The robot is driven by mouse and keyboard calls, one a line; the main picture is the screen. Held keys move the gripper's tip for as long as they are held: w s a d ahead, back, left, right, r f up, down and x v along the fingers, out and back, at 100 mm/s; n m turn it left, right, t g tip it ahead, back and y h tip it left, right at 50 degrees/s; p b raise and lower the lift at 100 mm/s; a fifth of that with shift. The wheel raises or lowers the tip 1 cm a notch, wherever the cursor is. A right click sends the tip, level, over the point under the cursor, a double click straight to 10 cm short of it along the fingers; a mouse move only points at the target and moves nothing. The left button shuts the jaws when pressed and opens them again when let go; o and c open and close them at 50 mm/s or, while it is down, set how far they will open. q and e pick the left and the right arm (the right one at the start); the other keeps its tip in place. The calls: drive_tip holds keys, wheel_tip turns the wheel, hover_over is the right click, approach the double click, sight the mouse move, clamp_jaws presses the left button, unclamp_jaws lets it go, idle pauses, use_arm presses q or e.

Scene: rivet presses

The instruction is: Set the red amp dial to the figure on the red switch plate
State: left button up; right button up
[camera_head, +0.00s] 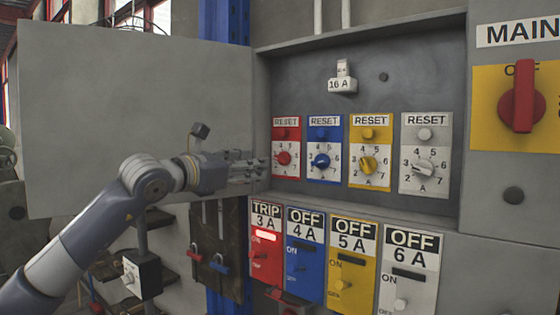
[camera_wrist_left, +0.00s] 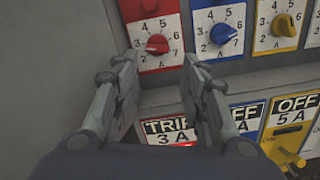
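The red amp dial (camera_head: 283,158) is a red knob on a red-framed white scale, under a RESET button. It also shows in the left wrist view (camera_wrist_left: 157,44), but I cannot tell surely which figure it points to. The red switch plate (camera_head: 266,262) below reads TRIP 3 A, with a lit window; its label also shows in the left wrist view (camera_wrist_left: 168,130). My left gripper (camera_head: 264,168) is just left of the red dial. In the left wrist view its fingers (camera_wrist_left: 158,62) are spread and empty, with the dial beyond their tips. My right gripper is not in view.
Blue (camera_head: 321,161), yellow (camera_head: 368,165) and white (camera_head: 424,168) dials stand to the right, close together. Their switch plates below read OFF. A 16 A fitting (camera_head: 342,85) is above. The open cabinet door (camera_head: 135,100) is at left; a ledge runs below the dials.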

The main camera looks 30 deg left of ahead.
sight(278, 160)
use_arm(q)
drive_tip(key=w+p, duration=0.2)
drive_tip(key=w, duration=0.2)
drive_tip(key=w+p, duration=0.2)
drive_tip(key=w, duration=0.3)
drive_tip(key=shift+w+d+r+p, duration=0.1)
drive_tip(key=shift+d+r+p, duration=0.1)
drive_tip(key=shift+p, duration=0.1)
drive_tip(key=shift+w+d+f, duration=0.1)
drive_tip(key=shift+w, duration=0.6)
drive_tip(key=shift+c, duration=0.6)
drive_tip(key=c, duration=0.7)
